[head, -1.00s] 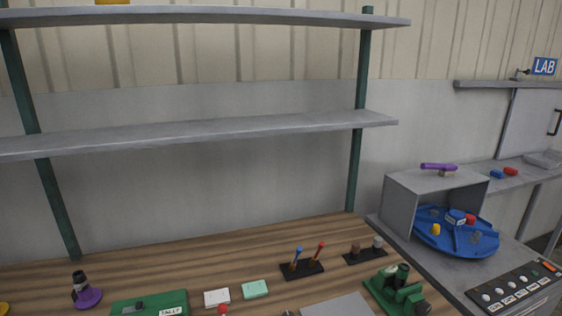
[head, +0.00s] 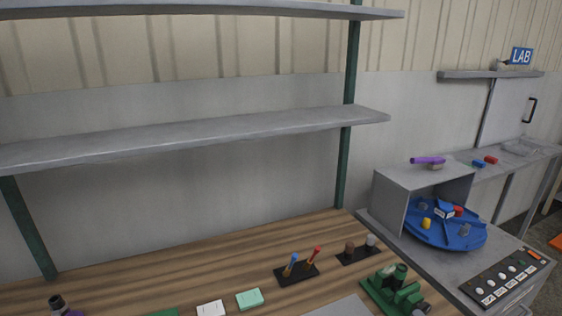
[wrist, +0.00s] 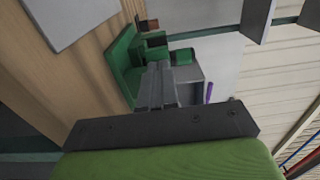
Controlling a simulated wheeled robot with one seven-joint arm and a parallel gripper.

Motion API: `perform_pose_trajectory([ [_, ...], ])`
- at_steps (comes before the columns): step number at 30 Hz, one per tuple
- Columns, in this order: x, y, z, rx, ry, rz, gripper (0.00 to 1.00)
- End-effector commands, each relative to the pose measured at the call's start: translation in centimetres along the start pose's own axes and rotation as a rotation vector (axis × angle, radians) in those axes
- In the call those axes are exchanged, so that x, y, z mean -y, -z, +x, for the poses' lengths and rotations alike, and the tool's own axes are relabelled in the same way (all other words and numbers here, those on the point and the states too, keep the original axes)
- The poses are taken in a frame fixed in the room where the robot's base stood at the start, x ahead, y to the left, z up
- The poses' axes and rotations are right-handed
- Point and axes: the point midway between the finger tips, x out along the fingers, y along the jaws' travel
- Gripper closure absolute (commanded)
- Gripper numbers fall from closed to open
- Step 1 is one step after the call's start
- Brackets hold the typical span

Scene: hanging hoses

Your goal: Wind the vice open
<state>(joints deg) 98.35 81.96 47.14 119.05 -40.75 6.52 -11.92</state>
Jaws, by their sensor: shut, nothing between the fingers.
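The green vice (head: 388,291) stands at the front right of the wooden bench in the head view, cut off by the bottom edge. A dark round part shows at its near right end. In the wrist view the green vice (wrist: 122,58) is past the fingertips, partly hidden behind them. My gripper (wrist: 158,78) is shut and empty, its grey fingers together and pointing toward the vice. I cannot tell whether the fingertips touch it. My gripper does not show in the head view.
A black holder with blue and red tools (head: 297,270) and a dark block with two posts (head: 357,254) stand behind the vice. A grey plate (head: 340,307) lies left of it. A side counter carries a blue turntable (head: 445,235) and a button panel (head: 503,278). Shelves (head: 200,131) hang above.

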Motion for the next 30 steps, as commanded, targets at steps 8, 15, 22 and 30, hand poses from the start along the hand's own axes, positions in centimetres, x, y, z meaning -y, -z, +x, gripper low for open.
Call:
perform_pose_trajectory([
  [8, 0.0, 0.1, 0.0, -0.001, 0.0, 0.0, 1.0],
  [15, -0.1, 0.3, -0.1, -0.003, 0.0, -0.001, 1.0],
  [22, -0.5, 0.3, -0.1, -0.004, -0.002, -0.001, 1.0],
  [30, -1.4, 0.3, -0.1, -0.005, -0.003, -0.001, 1.0],
])
